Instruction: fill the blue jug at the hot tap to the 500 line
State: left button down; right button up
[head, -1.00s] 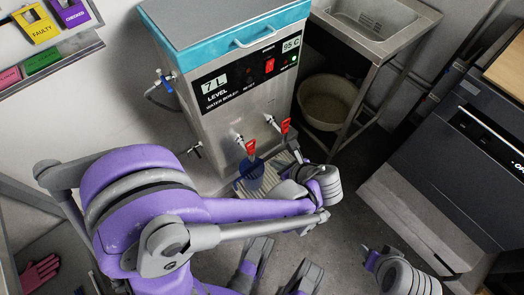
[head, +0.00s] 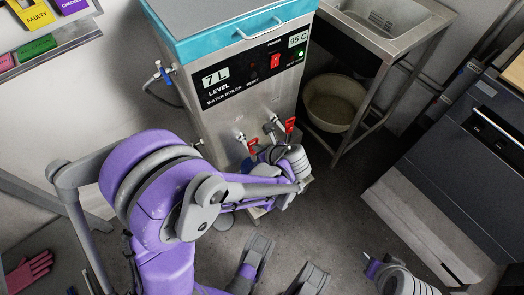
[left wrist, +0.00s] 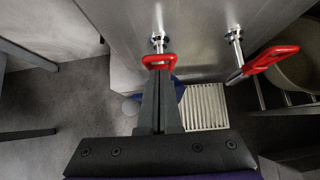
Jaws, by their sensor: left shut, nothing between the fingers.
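The blue jug (head: 247,164) stands under the left tap, mostly hidden by my left arm; a blue sliver shows in the left wrist view (left wrist: 179,91) behind my fingers. Its 500 line and water level are hidden. The left red tap lever (left wrist: 159,62) is just beyond my left gripper's tips (left wrist: 159,74); I cannot tell if they touch. The gripper is shut and empty, and also shows in the head view (head: 262,153). A second red tap lever (head: 290,125) is to the right. My right gripper (head: 367,257) is low at right, its fingers unclear.
The water boiler (head: 235,110) reads 7 L and 95 C. A slatted drip tray (left wrist: 207,106) lies below the taps. A sink (head: 385,22) with a beige bucket (head: 334,103) beneath is at right, near a dark cabinet (head: 460,170). The floor between is clear.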

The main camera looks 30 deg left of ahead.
aim_at(252, 140)
pick_arm(q)
jog(key=shift+a+r, duration=0.1)
dwell(0.3)
jog(key=shift+w+a+r+g+h+p, duration=0.1)
jog(key=shift+a+g+h+p, duration=0.05)
jog(key=shift+g+h+p, duration=0.2)
jog(key=shift+a, duration=0.1)
jog(key=shift+w+a+r+g+h+p, duration=0.2)
jog(key=shift+a+h+p, duration=0.1)
jog(key=shift+h+p, duration=0.15)
jog(key=shift+w+a+r+g+h+p, duration=0.1)
jog(key=shift+a+g+h+p, duration=0.05)
jog(key=shift+a+h+p, duration=0.2)
jog(key=shift+w+a+g+h+p, duration=0.3)
jog(key=shift+a+h+p, duration=0.1)
jog(key=shift+h, duration=0.25)
jog(key=shift+w+a+f+g+h, duration=0.15)
jog(key=shift+a+g+h, duration=0.2)
jog(key=shift+h, duration=0.35)
dwell(5.0)
